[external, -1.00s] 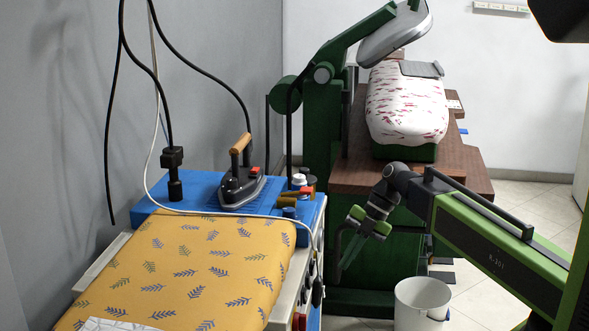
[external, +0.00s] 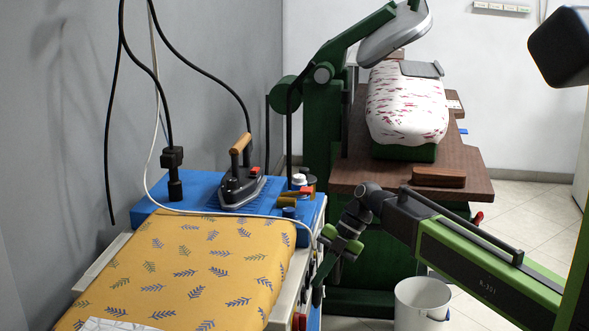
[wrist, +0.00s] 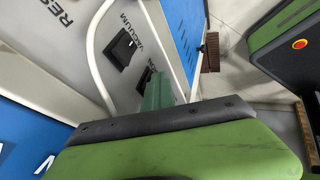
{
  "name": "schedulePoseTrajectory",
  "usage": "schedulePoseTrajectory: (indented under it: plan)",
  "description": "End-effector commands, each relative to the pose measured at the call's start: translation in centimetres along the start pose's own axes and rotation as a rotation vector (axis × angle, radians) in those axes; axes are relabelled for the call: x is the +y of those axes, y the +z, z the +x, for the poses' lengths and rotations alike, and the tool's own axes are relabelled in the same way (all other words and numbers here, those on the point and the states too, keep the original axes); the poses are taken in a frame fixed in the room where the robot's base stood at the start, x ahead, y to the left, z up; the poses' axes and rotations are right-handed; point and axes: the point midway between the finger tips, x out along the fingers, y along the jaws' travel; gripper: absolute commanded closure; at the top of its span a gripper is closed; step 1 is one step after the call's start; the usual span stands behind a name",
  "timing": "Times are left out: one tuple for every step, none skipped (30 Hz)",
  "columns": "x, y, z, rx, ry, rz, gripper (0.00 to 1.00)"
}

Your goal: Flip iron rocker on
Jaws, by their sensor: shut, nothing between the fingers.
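The ironing table's white side panel (wrist: 130,75) fills the upper left of the wrist view. On it is a black rocker (wrist: 123,46) labelled VACUUM. Beside it, a second dark rocker (wrist: 143,82) has a partly covered label ending in "ON"; its position cannot be made out. My gripper (wrist: 157,90) is shut and empty, its green fingertips beside this second rocker and partly covering its label. Whether they touch is not clear. In the external view my gripper (external: 318,292) points down beside the table's right side, where the panel is seen edge-on.
An iron (external: 239,185) stands on the blue table end (external: 190,198), behind the yellow leaf-patterned cover (external: 190,262). A white hose runs across the panel. A white bucket (external: 421,305) stands on the floor below my arm. A green press (external: 322,140) stands behind.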

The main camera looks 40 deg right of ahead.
Motion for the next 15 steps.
schedulePoseTrajectory:
  plan:
    - [0.0,0.0,0.0,0.000,0.001,-0.001,1.00]
    - [0.0,0.0,0.0,0.000,0.001,-0.001,1.00]
    - [0.0,0.0,0.0,0.000,0.001,-0.001,1.00]
    - [0.0,0.0,0.0,0.000,0.001,-0.001,1.00]
    - [0.0,0.0,0.0,0.000,0.001,-0.001,1.00]
    - [0.0,0.0,0.0,0.000,0.001,-0.001,1.00]
    - [0.1,-0.1,-0.1,0.000,0.002,-0.001,1.00]
    - [0.1,-0.1,-0.1,0.000,0.002,-0.001,1.00]
    - [0.2,-0.1,-0.2,0.000,0.002,-0.001,1.00]
    - [0.2,-0.2,-0.4,0.000,0.002,-0.001,1.00]
    - [0.3,-0.3,-0.5,0.000,0.002,-0.001,1.00]
    - [0.4,-0.4,-0.7,0.001,0.002,-0.001,1.00]
    - [0.5,-0.4,-0.8,0.001,0.003,-0.001,1.00]
    - [0.6,-0.5,-1.0,0.001,0.003,-0.001,1.00]
    - [0.6,-0.6,-1.1,0.001,0.003,-0.001,1.00]
